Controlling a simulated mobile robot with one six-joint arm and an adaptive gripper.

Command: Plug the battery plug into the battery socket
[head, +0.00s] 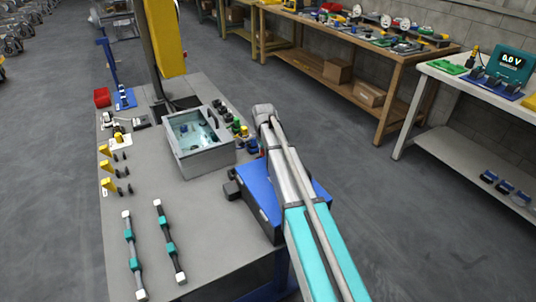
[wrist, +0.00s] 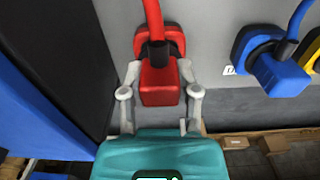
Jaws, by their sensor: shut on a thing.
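In the wrist view my gripper (wrist: 161,88) is shut on a red plug (wrist: 161,88), one finger on each side of it. A red cable (wrist: 153,15) rises from a black collar at the top of the plug. A red socket (wrist: 177,42) on a grey panel lies directly behind the plug, partly covered by it and the cable. I cannot tell whether the plug is seated in it or just in front. No label shows which socket is the battery socket. In the head view my arm hides the gripper and the plug.
Right of the red socket are a blue plug (wrist: 282,75) with its cable at a blue socket (wrist: 252,42), and a yellow part (wrist: 312,55). A dark wall (wrist: 85,50) stands close on the left.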

